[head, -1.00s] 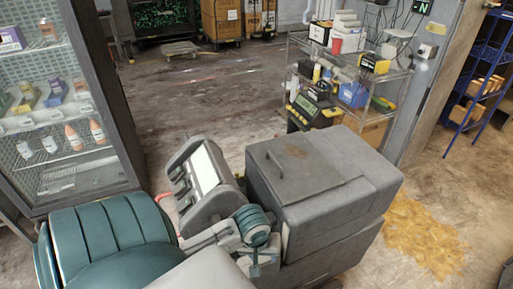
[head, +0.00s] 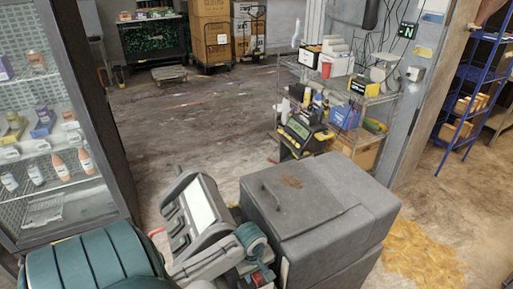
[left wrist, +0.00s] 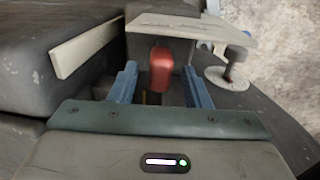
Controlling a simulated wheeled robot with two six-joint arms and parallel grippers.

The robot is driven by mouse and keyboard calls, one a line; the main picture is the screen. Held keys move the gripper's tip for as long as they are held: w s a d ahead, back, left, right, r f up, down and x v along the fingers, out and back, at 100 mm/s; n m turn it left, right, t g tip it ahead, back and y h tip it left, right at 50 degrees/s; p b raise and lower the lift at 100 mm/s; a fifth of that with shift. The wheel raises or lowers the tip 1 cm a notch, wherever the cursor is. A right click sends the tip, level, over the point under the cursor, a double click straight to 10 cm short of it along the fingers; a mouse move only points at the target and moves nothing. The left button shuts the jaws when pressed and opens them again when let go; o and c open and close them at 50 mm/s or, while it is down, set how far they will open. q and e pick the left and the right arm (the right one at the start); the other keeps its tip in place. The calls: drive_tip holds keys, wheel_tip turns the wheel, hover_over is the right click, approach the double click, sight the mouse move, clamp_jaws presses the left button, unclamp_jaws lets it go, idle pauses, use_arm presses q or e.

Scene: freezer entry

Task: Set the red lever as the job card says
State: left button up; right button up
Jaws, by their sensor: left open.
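The red lever (left wrist: 159,62) stands upright in the left wrist view, with its rounded grip between my two blue fingers. My left gripper (left wrist: 160,85) is open, with a gap on both sides of the lever. In the head view my left gripper (head: 258,273) is low beside the grey box, and a bit of red shows at it. A grey stand with a blank-looking white face (head: 198,204) is near my left arm; no writing on it can be read. My right gripper is not in view.
The grey lidded box (head: 310,205) is close on the right of my gripper. In the left wrist view a pale plate (left wrist: 190,27) is behind the lever, and a dark knob on a round disc (left wrist: 228,72) is to its right. A glass-front cabinet (head: 45,130) stands left.

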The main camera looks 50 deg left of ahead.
use_arm(q)
drive_tip(key=shift+f, duration=0.95)
drive_tip(key=shift+w, duration=0.1)
clamp_jaws()
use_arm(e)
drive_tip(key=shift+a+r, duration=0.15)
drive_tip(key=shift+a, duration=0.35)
